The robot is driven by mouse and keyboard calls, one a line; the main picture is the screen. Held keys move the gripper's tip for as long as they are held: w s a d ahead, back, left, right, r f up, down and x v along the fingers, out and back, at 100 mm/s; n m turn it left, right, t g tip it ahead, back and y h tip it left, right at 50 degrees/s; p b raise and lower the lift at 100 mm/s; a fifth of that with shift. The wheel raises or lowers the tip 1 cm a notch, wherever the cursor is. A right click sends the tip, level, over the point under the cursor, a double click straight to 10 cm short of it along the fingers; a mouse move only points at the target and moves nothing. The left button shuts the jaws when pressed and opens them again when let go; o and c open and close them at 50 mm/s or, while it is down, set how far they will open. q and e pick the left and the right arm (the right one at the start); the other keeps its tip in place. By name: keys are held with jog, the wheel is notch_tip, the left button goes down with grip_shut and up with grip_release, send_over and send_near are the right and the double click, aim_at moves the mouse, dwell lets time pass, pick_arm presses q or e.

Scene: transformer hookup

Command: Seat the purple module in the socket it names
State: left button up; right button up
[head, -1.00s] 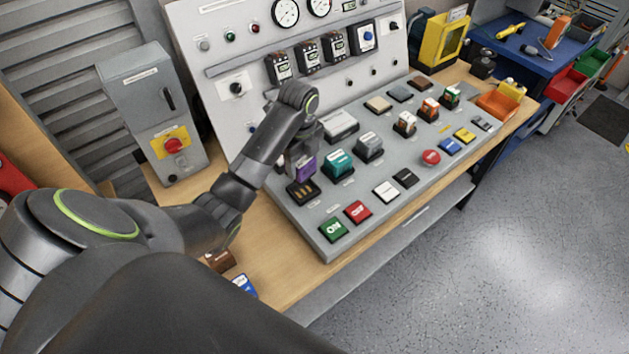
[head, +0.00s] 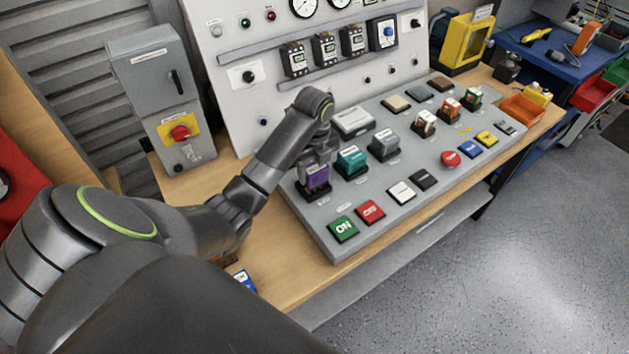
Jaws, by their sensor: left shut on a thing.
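The purple module (head: 314,177) is on the sloped grey console (head: 375,205), at its left side. It stands upright at the dark socket (head: 314,194), whose contacts are now covered. Only the socket's dark edge shows below it, so I cannot tell whether it is fully down. My left gripper (head: 315,164) comes from above and is shut on the module's top. The arm hides part of the module and the console behind it. My right gripper is not in view.
A teal module (head: 351,161) and a grey module (head: 384,144) stand close to the right. The green ON button (head: 343,229) and red OFF button (head: 370,212) lie in front. The upright meter panel (head: 250,105) rises behind. A grey switch box (head: 165,105) stands left.

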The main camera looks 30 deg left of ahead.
aim_at(315, 177)
pick_arm(q)
notch_tip(315, 177, down, 2)
jog(key=shift+f, duration=0.5)
jog(key=shift+f, duration=0.2)
jog(key=o, duration=1)
jog(key=shift+o, duration=0.2)
